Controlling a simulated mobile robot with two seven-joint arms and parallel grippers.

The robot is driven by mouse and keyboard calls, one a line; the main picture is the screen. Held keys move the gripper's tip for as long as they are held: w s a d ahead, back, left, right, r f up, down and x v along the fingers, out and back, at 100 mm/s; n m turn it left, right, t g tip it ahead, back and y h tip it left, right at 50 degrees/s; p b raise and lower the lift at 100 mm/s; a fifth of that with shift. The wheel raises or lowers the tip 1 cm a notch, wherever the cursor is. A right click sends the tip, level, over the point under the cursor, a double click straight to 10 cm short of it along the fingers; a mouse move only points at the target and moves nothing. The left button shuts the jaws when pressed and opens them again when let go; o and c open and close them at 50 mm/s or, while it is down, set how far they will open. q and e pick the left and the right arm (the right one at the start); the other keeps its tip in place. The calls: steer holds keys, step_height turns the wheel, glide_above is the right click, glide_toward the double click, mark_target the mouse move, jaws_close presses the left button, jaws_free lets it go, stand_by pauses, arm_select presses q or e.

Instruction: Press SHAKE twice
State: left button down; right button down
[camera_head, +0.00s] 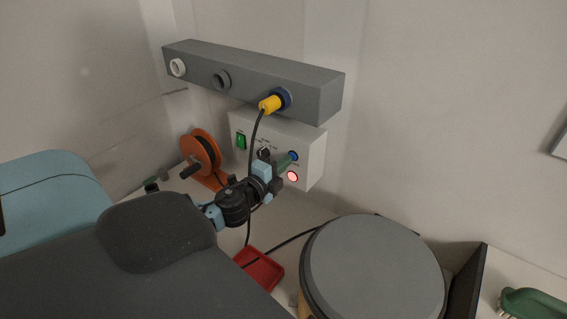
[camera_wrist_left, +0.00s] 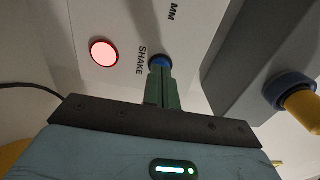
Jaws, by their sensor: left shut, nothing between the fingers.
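The white control box (camera_head: 313,148) is mounted below a grey rail. Its blue button (camera_head: 293,155), beside the word SHAKE in the left wrist view (camera_wrist_left: 160,62), is partly hidden there by my fingertips. My left gripper (camera_head: 284,162) is shut and empty, its green fingers (camera_wrist_left: 161,85) pointing at the blue button. The tips overlap the button's lower edge in the left wrist view; I cannot tell whether they touch it. A round red light (camera_head: 292,176), glowing, sits below the blue button and also shows in the left wrist view (camera_wrist_left: 104,53). My right gripper is not in view.
A grey rail (camera_head: 250,75) with a yellow plug (camera_head: 270,104) and black cable overhangs the box. An orange reel (camera_head: 201,150) stands left of it. A red tray (camera_head: 262,270) and a grey-lidded drum (camera_head: 375,268) are nearer. A green brush (camera_head: 535,304) lies at far right.

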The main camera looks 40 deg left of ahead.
arm_select(q)
steer(key=shift+w, duration=0.3)
